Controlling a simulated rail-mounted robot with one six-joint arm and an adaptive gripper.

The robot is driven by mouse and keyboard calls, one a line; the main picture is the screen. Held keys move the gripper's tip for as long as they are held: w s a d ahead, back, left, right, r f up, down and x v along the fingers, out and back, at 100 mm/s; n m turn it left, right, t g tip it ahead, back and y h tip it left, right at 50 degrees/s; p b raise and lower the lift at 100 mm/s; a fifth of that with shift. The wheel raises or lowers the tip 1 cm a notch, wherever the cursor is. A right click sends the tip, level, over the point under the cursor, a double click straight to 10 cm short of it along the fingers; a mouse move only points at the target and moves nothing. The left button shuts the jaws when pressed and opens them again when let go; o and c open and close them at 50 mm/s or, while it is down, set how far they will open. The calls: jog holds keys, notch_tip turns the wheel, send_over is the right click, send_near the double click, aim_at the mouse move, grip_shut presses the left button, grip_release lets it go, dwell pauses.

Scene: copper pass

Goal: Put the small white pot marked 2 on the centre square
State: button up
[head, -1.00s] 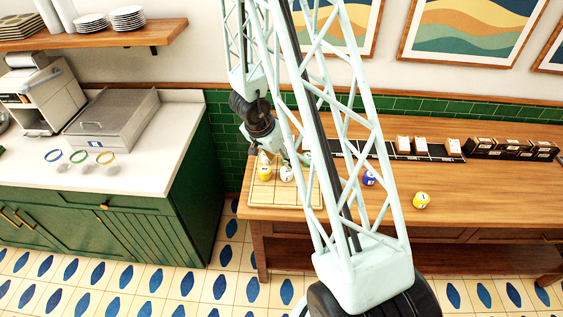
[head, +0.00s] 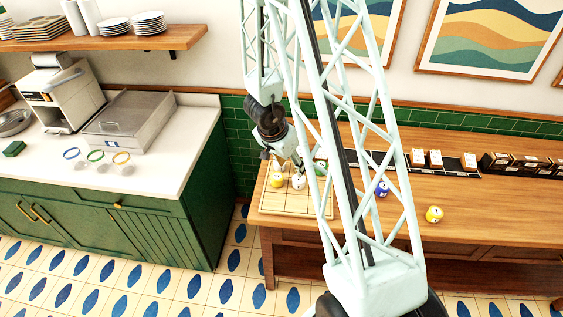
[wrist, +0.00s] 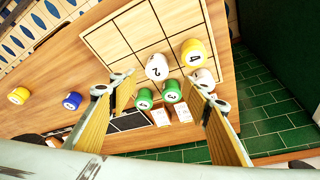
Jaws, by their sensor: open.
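The small white pot marked 2 (wrist: 157,67) stands upright on the gridded board (wrist: 110,42); which square it occupies is hard to tell. In the head view the white pot (head: 299,182) is on the board (head: 290,208), just below my gripper (head: 287,163). In the wrist view my gripper (wrist: 158,95) is open and empty, one finger to each side. The pot marked 2 shows beyond the fingertips, roughly between them, apparently untouched.
Near the pot stand a yellow pot marked 4 (wrist: 194,52), another white pot (wrist: 202,78) and two green pots (wrist: 144,98). A blue pot (head: 383,188) and a yellow pot (head: 434,214) stand on open counter to the right. Tiled wall (head: 240,140) is behind.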

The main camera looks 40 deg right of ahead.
jog(key=w+a+r+n+t+y, duration=0.1)
jog(key=w+a+r+n+t, duration=0.15)
jog(key=a+r, duration=0.4)
jog(key=w+a+r+n+t+y, duration=0.1)
jog(key=w+a+r, duration=0.35)
jog(key=r, duration=0.35)
jog(key=s+a+r+n+y, duration=0.25)
jog(key=s+a+r, duration=0.25)
jog(key=a+r, duration=0.45)
jog(key=s+a+r+n+y, duration=0.1)
jog(key=s+a+r+n, duration=0.3)
jog(key=a+r, duration=0.5)
jog(key=s+r+n, duration=0.2)
jog(key=s+r, duration=0.3)
jog(key=s, duration=0.9)
jog(key=s+r+n+h, duration=0.1)
jog(key=s+r+n, duration=0.2)
jog(key=s, duration=1.1)
jog(key=shift+a+r+n, duration=0.2)
jog(key=shift+r+n, duration=0.1)
jog(key=shift+r, duration=0.6)
